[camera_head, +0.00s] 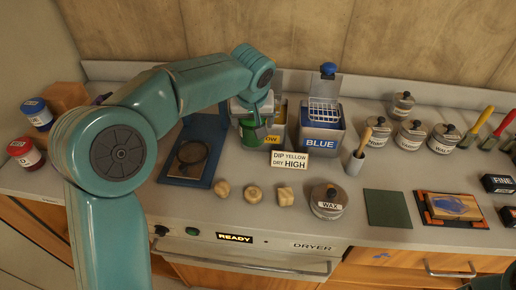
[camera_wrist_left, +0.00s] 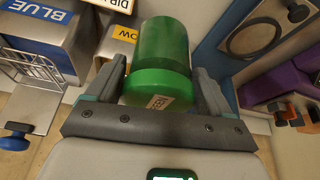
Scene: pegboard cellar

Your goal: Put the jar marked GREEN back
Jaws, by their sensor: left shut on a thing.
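The green jar (camera_head: 253,136) is held in my left gripper (camera_head: 258,107), just in front of the yellow bin (camera_head: 275,137) and right of the blue stand (camera_head: 206,130). In the left wrist view the green jar (camera_wrist_left: 162,45) sits between the two fingers of the left gripper (camera_wrist_left: 158,88), which are shut on it. In the head view the gripper and arm hide part of the jar.
A blue-lidded jar (camera_head: 37,114) and a red-lidded jar (camera_head: 25,154) stand at the far left. The BLUE bin (camera_head: 322,140) with a wire basket is to the right. A DIP YELLOW DRY HIGH sign (camera_head: 290,160), several wooden pieces and a WAX tin (camera_head: 328,202) are in front.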

